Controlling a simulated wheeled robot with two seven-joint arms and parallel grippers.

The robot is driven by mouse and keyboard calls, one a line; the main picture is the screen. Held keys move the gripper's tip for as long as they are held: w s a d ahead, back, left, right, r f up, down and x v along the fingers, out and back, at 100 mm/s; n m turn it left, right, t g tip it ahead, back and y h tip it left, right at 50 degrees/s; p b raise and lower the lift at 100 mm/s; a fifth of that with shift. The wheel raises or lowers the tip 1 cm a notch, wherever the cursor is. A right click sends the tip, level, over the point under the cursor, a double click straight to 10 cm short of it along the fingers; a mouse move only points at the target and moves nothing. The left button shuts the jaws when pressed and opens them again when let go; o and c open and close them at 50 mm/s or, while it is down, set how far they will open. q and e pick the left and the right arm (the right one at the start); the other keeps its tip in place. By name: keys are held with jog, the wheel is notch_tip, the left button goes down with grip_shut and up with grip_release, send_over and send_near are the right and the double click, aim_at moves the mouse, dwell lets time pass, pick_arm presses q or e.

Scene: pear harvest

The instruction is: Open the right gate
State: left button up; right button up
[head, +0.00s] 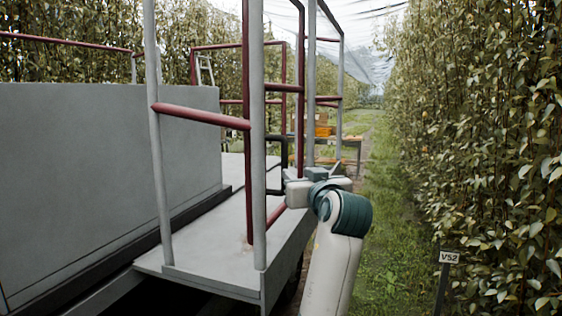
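The gate (285,87) is a dark red tube frame between grey posts on the right side of the grey platform in the head view. I cannot tell if it stands shut or ajar. A black U-shaped handle (285,160) shows within the frame.
The grey platform deck (205,248) carries a big grey box (110,180) at left. A red side rail (200,115) stands nearer me. A leafy hedge row (480,130) and a V52 sign (449,258) stand right, with a grass lane (385,215) between.

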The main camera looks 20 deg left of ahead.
pick_arm(q)
jog(key=p+x, duration=0.8)
jog(key=x, duration=0.9)
jog(key=shift+w+p, duration=0.15)
jog(key=shift+p, duration=0.2)
grip_shut()
